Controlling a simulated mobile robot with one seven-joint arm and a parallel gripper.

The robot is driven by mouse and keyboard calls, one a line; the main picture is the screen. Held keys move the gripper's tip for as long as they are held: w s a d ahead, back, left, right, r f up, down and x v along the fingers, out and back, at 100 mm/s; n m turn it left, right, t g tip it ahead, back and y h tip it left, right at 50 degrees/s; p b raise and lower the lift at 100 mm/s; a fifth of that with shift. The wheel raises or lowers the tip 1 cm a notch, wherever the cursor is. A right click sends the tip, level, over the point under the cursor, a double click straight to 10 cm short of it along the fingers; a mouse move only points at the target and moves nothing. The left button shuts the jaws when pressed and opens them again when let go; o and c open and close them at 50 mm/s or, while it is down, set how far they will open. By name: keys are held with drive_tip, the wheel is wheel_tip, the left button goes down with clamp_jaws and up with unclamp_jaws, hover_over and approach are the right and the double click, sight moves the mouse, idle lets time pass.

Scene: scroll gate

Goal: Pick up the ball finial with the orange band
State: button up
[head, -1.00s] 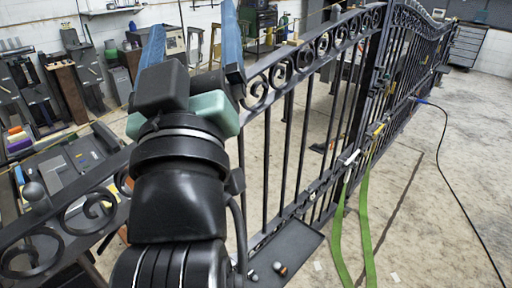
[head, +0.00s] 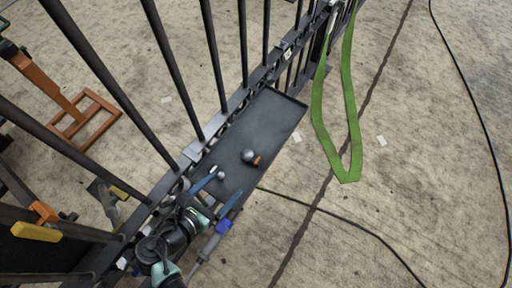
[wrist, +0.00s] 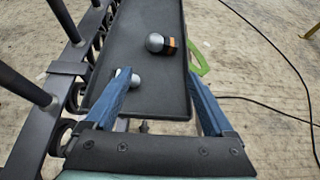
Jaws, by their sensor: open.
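The ball finial with the orange band (head: 248,156) lies on the dark tray (head: 262,125), grey ball to the left and orange band to the right. In the wrist view the finial (wrist: 156,43) lies ahead of my fingertips, apart from them. A second, smaller-looking grey ball finial (head: 221,176) lies nearer me; in the wrist view (wrist: 135,80) it is partly hidden by my left blue finger, and no orange band shows on it. My gripper (head: 227,180) is open, its blue fingers pointing along the tray, with nothing held.
The tray has a raised rim beside the black gate bars (head: 213,55), which stand close on the left. A green strap (head: 350,135) hangs to the floor beyond the tray, and a dark cable (head: 345,212) runs over the floor. The tray's far part is clear.

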sight(249, 160)
drive_tip(key=b+x, duration=0.2)
drive_tip(key=x, duration=0.4)
drive_tip(key=shift+w+d+f, duration=0.15)
drive_tip(key=shift+w+d, duration=0.1)
drive_tip(key=b+x, duration=0.1)
drive_tip(key=x, duration=0.1)
drive_tip(key=r+b+x, duration=0.1)
drive_tip(key=x, duration=0.2)
drive_tip(key=shift+w+d+f+b, duration=0.15)
drive_tip(key=shift+w+d+b, duration=0.15)
drive_tip(key=shift+w, duration=0.1)
drive_tip(key=c, duration=1.4)
